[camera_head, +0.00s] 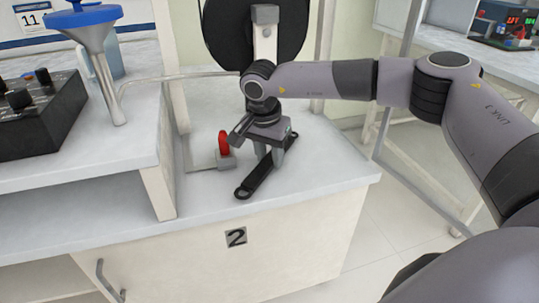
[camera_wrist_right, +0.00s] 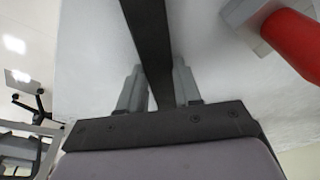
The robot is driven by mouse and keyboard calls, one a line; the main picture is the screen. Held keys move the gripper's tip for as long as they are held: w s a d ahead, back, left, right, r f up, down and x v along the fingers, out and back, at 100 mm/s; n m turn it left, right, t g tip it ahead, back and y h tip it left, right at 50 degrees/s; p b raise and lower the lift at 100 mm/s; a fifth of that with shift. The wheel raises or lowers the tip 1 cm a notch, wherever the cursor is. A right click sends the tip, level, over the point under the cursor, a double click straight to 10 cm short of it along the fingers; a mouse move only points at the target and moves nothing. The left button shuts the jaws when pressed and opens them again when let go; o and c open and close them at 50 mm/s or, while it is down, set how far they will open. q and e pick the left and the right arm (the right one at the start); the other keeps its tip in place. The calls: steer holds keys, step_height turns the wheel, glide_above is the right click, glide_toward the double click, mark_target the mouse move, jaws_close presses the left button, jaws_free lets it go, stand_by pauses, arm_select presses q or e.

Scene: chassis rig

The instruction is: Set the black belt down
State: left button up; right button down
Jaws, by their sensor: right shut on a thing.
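The black belt (camera_head: 255,185) is a long flat dark strip with a looped end, lying at a slant over the white counter (camera_head: 325,171) of the cabinet marked 2. My right gripper (camera_head: 269,157) points down and is shut on the belt near its middle. In the right wrist view the belt (camera_wrist_right: 150,35) runs between the two grey fingers (camera_wrist_right: 158,85). The belt is at or just above the counter surface; I cannot tell whether it touches. My left gripper is not in view.
A red lever (camera_head: 223,142) on a grey block stands close left of the belt; it also shows in the wrist view (camera_wrist_right: 293,42). A large black disc on a post (camera_head: 264,45) stands behind. A raised shelf with a blue funnel (camera_head: 85,17) and a black control box (camera_head: 35,113) is at left.

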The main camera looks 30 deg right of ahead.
steer(key=shift+f, duration=0.4)
